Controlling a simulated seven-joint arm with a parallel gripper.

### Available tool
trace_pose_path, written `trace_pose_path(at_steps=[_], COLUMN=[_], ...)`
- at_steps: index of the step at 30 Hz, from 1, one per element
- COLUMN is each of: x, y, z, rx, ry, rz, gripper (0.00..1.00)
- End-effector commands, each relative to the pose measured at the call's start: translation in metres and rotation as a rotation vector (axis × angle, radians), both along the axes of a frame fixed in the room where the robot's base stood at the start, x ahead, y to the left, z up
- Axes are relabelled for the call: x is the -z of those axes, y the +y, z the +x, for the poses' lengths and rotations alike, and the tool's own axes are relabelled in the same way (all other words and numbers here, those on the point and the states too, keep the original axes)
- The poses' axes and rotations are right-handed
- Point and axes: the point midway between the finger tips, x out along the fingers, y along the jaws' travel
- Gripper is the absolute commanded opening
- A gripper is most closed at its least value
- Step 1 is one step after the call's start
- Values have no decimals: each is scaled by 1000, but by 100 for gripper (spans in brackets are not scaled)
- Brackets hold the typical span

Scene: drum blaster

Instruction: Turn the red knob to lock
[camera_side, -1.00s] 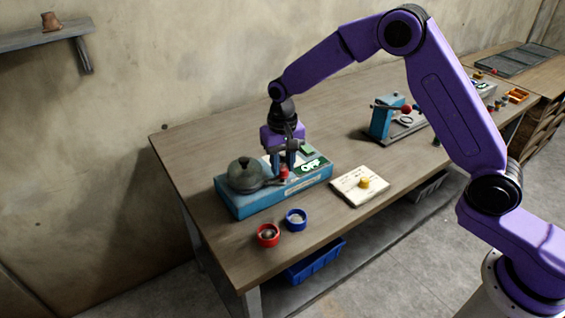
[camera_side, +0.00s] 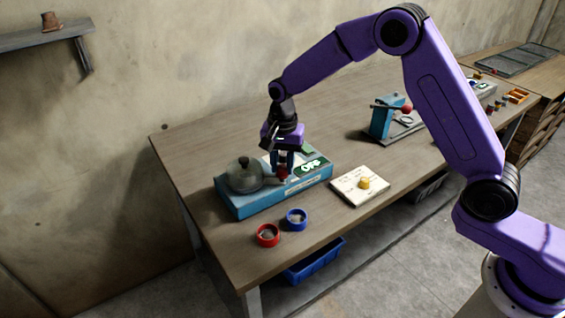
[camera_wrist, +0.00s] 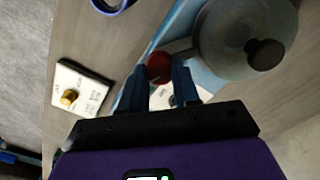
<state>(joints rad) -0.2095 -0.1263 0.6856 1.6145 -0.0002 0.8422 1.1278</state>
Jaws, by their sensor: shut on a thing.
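The red knob (camera_side: 282,174) sits on top of a blue machine (camera_side: 262,200), beside a domed, lidded drum (camera_side: 245,176). My gripper (camera_side: 282,164) points down over the machine and is shut on the red knob. In the wrist view the knob (camera_wrist: 159,66) shows between the tips of the two blue fingers, with the drum (camera_wrist: 232,45) to its right.
A red-rimmed cup (camera_side: 267,235) and a blue-rimmed cup (camera_side: 296,219) stand in front of the machine. A white plate with a yellow knob (camera_side: 360,186) lies to its right. A blue device with a red-balled lever (camera_side: 390,118) stands farther right. The table's left end is clear.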

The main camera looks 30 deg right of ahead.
Motion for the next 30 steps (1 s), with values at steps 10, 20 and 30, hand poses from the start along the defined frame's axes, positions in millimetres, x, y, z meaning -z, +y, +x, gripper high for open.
trace_pose_path(at_steps=[10,20,30], x=[-2,-1,-17], y=[0,0,0], z=[1,1,1], rx=[12,10,9], ry=[-5,-3,-5], rz=[2,1,2], gripper=[1,57,57])
